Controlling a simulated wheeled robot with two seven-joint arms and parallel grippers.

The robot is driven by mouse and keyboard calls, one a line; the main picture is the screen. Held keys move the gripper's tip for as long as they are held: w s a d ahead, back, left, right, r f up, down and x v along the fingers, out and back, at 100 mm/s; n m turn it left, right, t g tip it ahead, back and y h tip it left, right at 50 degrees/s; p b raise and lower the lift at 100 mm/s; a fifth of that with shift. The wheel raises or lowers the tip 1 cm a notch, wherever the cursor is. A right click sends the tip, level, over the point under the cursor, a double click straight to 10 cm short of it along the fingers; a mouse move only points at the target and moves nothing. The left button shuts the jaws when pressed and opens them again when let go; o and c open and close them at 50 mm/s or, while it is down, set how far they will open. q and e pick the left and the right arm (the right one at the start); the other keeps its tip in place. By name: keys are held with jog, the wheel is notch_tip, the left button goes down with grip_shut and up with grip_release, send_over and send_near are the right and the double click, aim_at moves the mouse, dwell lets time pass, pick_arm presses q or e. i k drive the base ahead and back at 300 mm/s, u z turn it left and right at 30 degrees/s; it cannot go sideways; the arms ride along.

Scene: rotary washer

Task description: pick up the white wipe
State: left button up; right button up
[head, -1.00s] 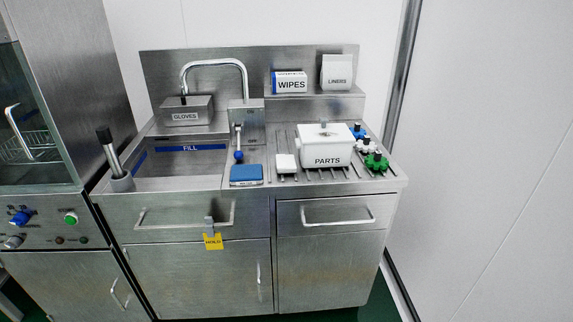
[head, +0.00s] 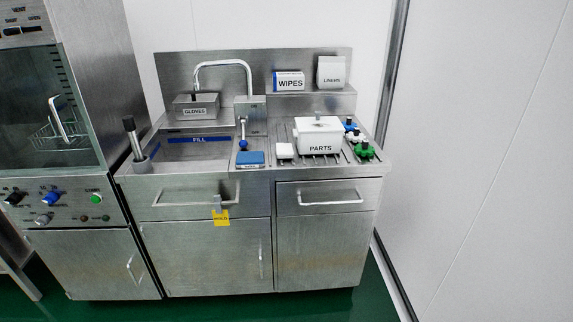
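A small white block, which looks like the white wipe (head: 285,150), lies on the ribbed drainboard of the steel counter in the head view. It sits between a blue pad (head: 250,158) on its left and the white PARTS box (head: 318,136) on its right. A white and blue WIPES box (head: 289,81) stands on the shelf behind. Neither of my grippers shows in this view.
The sink basin (head: 198,152) with a curved faucet (head: 224,66) is left of the drainboard. Blue, white and green knobs (head: 364,150) stand at the right. A washer (head: 60,110) stands at the left. Green floor (head: 330,305) in front is clear.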

aim_at(283, 150)
jog(key=u, duration=1.1)
jog(key=i, duration=1.35)
jog(key=z, duration=0.7)
jog(key=i, duration=0.65)
jog(key=z, duration=0.55)
